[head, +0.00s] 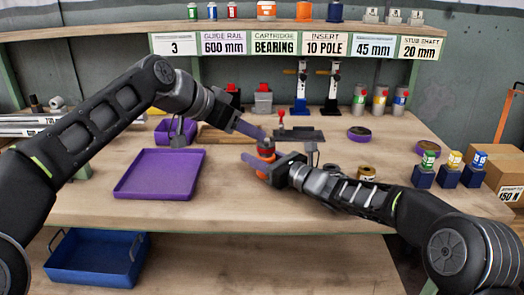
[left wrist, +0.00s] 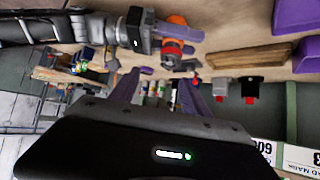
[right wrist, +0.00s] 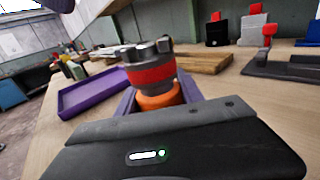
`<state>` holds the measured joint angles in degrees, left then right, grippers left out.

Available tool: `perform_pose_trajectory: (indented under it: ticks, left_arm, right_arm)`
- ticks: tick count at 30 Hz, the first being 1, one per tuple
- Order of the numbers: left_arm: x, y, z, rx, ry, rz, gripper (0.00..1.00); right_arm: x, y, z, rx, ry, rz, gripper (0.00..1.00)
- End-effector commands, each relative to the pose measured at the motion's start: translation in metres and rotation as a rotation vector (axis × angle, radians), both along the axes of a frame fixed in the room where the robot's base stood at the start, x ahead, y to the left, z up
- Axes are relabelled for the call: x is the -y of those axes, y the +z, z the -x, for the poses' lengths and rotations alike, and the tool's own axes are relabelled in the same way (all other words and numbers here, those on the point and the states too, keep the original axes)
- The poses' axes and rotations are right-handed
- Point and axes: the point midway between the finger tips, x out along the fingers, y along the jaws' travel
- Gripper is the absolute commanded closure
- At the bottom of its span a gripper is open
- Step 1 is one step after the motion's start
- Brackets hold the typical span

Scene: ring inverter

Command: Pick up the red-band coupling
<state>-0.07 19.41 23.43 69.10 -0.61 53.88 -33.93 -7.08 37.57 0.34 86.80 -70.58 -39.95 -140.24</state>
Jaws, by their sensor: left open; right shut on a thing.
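The red-band coupling (right wrist: 150,73) is a grey metal piece with a red band and a lobed top. It stands upright on an orange cylindrical part (right wrist: 160,97), and both also show in the head view, the coupling (head: 266,144) uppermost. My right gripper (head: 260,164) is shut around the orange part, below the red band. My left gripper (head: 254,130) is open and empty, its purple fingers close above and left of the coupling. In the left wrist view the coupling (left wrist: 173,48) lies beyond the open fingertips, not between them. The head view hides one left finger.
An empty purple tray (head: 160,174) lies left on the bench. A dark fixture with a red knob (head: 281,114) stands just behind the coupling. Banded grey canisters (head: 380,100) stand at the back right, and several small pieces on blue blocks (head: 450,175) at the right.

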Motion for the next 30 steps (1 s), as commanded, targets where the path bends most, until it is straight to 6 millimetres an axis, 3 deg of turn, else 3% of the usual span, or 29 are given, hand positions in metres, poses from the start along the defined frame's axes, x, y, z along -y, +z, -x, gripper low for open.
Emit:
perform_pose_trajectory:
  ticks: [3,7,12,20,23,30]
  left_arm:
    - [0.026,0.015,0.020,0.032,-0.047,-0.027,0.34]
    - [0.040,0.006,0.040,0.092,-0.052,-0.162,0.34]
    - [0.023,-0.012,0.041,0.194,0.154,-0.249,0.34]
    - [0.000,-0.036,0.030,0.272,0.378,-0.079,0.34]
    - [0.004,-0.041,0.027,0.261,0.414,0.009,0.34]
    - [0.012,-0.033,0.026,0.220,0.466,0.155,0.34]
  right_arm:
    - [0.000,0.000,0.000,0.000,-0.001,0.000,1.00]
    - [0.000,0.000,0.000,-0.001,-0.001,0.001,1.00]
    - [0.000,0.000,0.000,0.000,-0.001,0.000,1.00]
    - [0.000,0.000,0.000,0.000,-0.001,0.000,1.00]
    - [0.000,0.000,0.000,0.000,-0.001,0.000,1.00]
    - [0.000,0.000,0.000,0.000,-0.001,0.000,1.00]
